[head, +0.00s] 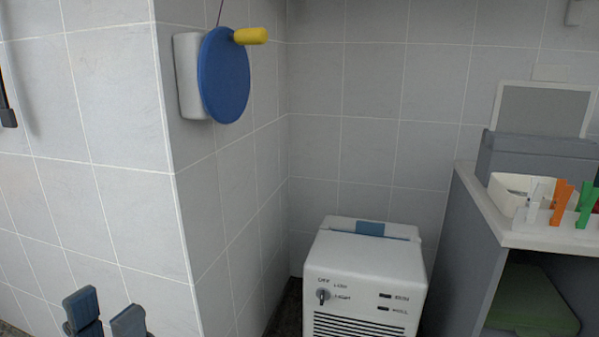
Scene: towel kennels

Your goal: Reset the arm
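My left gripper (106,312) shows at the bottom left of the head view. Its two blue-grey fingertips stand apart with a clear gap and nothing between them. It is in front of the tiled wall and touches nothing that I can see. The rest of the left arm is below the picture. My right gripper is not in view.
A blue disc (224,75) with a yellow handle (251,36) is mounted on the wall corner. A white box unit (365,270) with a knob stands at centre. At right, a counter (520,236) holds a white bowl (508,196) and colored clips (562,201); a green folded cloth (533,305) lies below.

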